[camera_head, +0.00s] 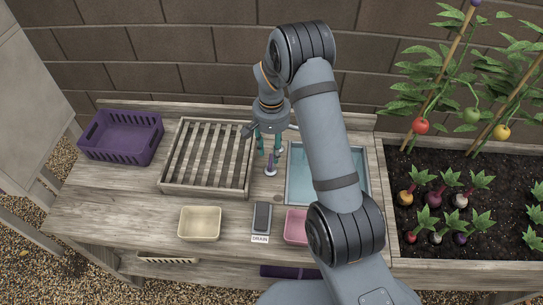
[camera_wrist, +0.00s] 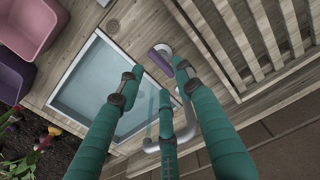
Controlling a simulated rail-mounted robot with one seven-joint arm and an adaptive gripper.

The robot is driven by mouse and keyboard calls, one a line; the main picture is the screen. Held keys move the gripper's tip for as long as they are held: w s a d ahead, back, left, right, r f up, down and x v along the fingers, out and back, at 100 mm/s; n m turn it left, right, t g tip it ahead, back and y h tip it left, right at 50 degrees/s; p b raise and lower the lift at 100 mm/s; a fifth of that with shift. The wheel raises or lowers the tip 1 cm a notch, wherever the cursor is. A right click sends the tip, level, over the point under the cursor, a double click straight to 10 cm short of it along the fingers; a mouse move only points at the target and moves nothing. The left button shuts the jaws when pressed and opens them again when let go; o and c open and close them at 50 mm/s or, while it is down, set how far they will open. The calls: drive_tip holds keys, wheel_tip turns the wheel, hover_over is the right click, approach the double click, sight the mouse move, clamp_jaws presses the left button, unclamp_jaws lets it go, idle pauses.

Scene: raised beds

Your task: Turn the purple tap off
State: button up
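The purple tap handle (camera_head: 271,166) stands on the bench between the slatted rack and the sink, mostly below my gripper. In the wrist view the purple handle (camera_wrist: 160,57) lies beside a round grey base, close to the fingertips. The grey tap pipe (camera_wrist: 192,98) bends over near the sink (camera_wrist: 85,85), which looks full of blue-grey water; I cannot tell whether water runs. My gripper (camera_head: 268,155) points down over the handle with its teal fingers apart and nothing between them. In the wrist view the open fingers (camera_wrist: 156,82) spread around the handle's near side; contact is not clear.
The slatted rack (camera_head: 177,188) is left of the tap, with a purple crate (camera_head: 122,150) beyond it. A cream tray (camera_head: 200,224), a drain switch (camera_head: 262,216) and a pink tray (camera_head: 296,228) line the front. The planted bed (camera_head: 470,245) is at right.

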sight(272, 158)
drive_tip(key=shift+f+p, duration=0.35)
drive_tip(key=shift+f, duration=1.9)
drive_tip(key=shift+d, duration=0.1)
clamp_jaws()
